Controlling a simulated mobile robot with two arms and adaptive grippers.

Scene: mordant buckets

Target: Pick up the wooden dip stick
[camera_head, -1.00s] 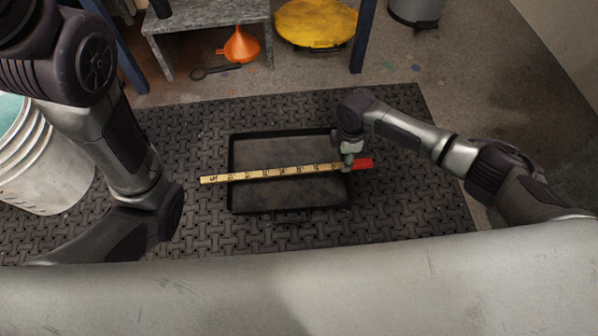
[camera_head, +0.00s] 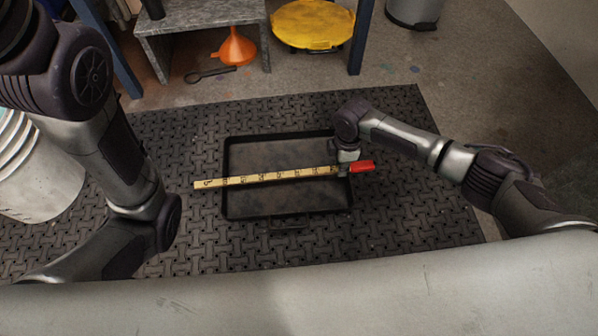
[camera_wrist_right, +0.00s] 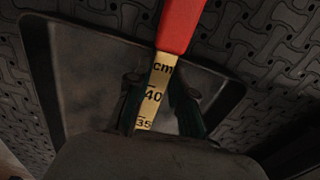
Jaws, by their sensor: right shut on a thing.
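The wooden dip stick (camera_head: 268,177) is a long flat pale stick with dark marks and a red handle end (camera_head: 361,167). It lies across a dark rectangular tray (camera_head: 225,198) in the head view, its left end past the tray's left rim. My right gripper (camera_head: 346,169) is shut on the stick beside the red end, near the tray's right rim. In the right wrist view the two fingers (camera_wrist_right: 160,98) sit on either side of the stick at the 40 mark. Whether the stick touches the rim is unclear. My left gripper is not in view.
The tray stands on a black rubber mat (camera_head: 420,215). White buckets (camera_head: 40,190) stand at the left edge. A grey bench (camera_head: 200,22), an orange funnel (camera_head: 238,47), a dark tool (camera_head: 210,74) and a yellow lid (camera_head: 313,24) are at the back. The mat right of the tray is partly clear.

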